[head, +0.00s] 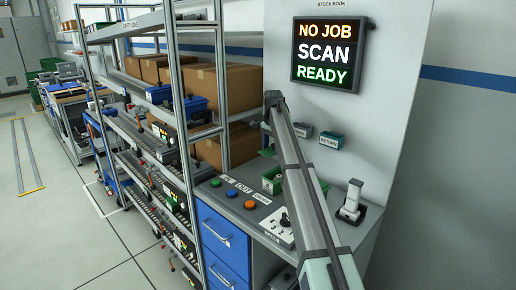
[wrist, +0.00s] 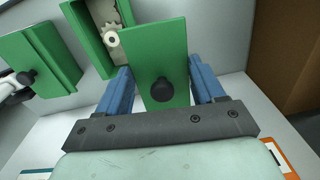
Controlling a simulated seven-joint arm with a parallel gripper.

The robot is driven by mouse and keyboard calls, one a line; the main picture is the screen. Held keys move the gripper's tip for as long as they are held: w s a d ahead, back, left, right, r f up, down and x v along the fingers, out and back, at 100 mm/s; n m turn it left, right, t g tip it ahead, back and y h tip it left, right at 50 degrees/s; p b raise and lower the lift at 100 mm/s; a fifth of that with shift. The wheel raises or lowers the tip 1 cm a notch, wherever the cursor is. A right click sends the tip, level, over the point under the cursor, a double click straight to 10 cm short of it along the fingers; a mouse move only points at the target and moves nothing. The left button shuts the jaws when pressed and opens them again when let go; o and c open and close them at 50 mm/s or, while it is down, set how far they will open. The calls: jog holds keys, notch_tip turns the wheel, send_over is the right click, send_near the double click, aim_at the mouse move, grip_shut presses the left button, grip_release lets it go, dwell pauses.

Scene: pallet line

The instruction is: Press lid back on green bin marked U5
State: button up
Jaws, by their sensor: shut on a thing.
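In the wrist view, my gripper (wrist: 160,75) is shut on a flat green lid (wrist: 152,55) with a black knob, one blue finger at each side. Beyond it is an open green bin (wrist: 88,32) with a white ring and a pale gear-like part inside. The lid overlaps the bin's near right part in the picture; I cannot tell whether they touch. No U5 mark is readable. In the head view, a green bin (head: 271,182) shows on the bench beside my arm, which hides part of it; my gripper is hidden there.
Another green lid with a black knob (wrist: 38,62) is at the left in the wrist view. A brown box (wrist: 297,60) stands at the right. In the head view, a scanner on a stand (head: 351,203), a switch box (head: 282,226) and coloured buttons (head: 249,204) occupy the bench.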

jog(key=s+d, duration=0.2)
jog(key=s, duration=0.6)
jog(key=shift+w+f, duration=0.2)
jog(key=shift+f, duration=2.8)
jog(key=shift+a+f, duration=0.1)
jog(key=o, duration=1.1)
jog(key=shift+o, duration=0.2)
notch_tip(320, 180, up, 7)
